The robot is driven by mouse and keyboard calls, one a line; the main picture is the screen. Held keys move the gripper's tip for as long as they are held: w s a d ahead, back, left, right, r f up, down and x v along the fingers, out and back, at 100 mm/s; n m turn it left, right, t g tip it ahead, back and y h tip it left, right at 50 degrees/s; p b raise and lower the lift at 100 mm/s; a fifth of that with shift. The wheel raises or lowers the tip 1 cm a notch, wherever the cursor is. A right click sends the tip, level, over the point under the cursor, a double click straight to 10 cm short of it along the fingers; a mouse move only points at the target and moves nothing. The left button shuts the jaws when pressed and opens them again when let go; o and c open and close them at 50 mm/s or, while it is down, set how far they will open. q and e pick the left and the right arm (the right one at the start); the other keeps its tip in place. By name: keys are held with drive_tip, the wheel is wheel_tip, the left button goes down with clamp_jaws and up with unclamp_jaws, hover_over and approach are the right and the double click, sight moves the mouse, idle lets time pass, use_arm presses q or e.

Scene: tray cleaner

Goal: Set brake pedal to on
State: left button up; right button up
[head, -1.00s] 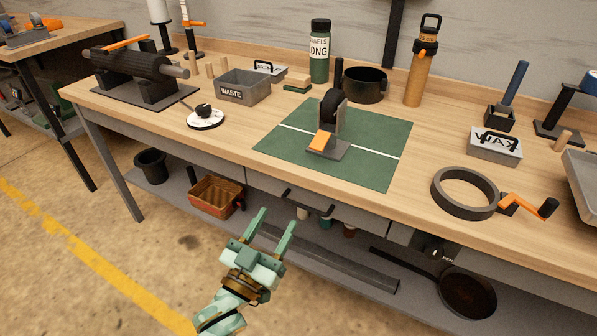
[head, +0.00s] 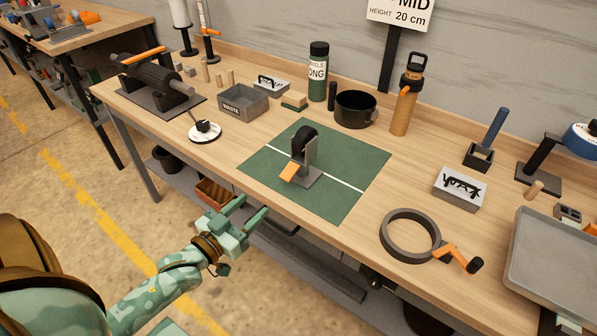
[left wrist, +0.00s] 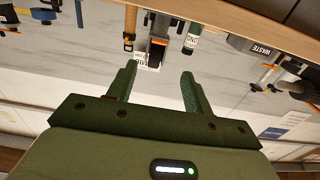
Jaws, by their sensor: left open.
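The device with the brake pedal is a small grey stand with a dark wheel (head: 304,142) on a green mat (head: 345,204). Its orange pedal (head: 289,173) juts toward the bench's front edge and slopes down; I cannot tell its setting. In the left wrist view, which is upside down, the orange pedal (left wrist: 158,42) shows beyond my fingertips. My left gripper (head: 252,206) is open and empty near the bench's front edge, apart from the pedal and to its lower left. In the left wrist view, its two fingers (left wrist: 158,72) are spread. My right gripper is out of view.
A grey ring with an orange crank (head: 448,253) lies to the right. A grey waste bin (head: 243,102), a white disc with a dark knob (head: 205,131) and a black pot (head: 356,108) stand around the mat. The mat in front of the device is clear.

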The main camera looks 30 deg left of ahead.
sight(286, 176)
use_arm(q)
drive_tip(key=w+b, duration=0.1)
drive_tip(key=w, duration=0.3)
drive_tip(key=w+b, duration=0.1)
drive_tip(key=w, duration=0.3)
drive_tip(key=w+d+b, duration=0.1)
drive_tip(key=w, duration=0.4)
drive_tip(key=shift+w+d+f, duration=0.1)
drive_tip(key=shift+f, duration=0.05)
drive_tip(key=shift+w, duration=0.45)
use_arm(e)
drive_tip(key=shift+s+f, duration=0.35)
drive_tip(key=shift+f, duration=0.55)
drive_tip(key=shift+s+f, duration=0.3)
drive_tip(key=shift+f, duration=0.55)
use_arm(q)
drive_tip(key=shift+c, duration=0.3)
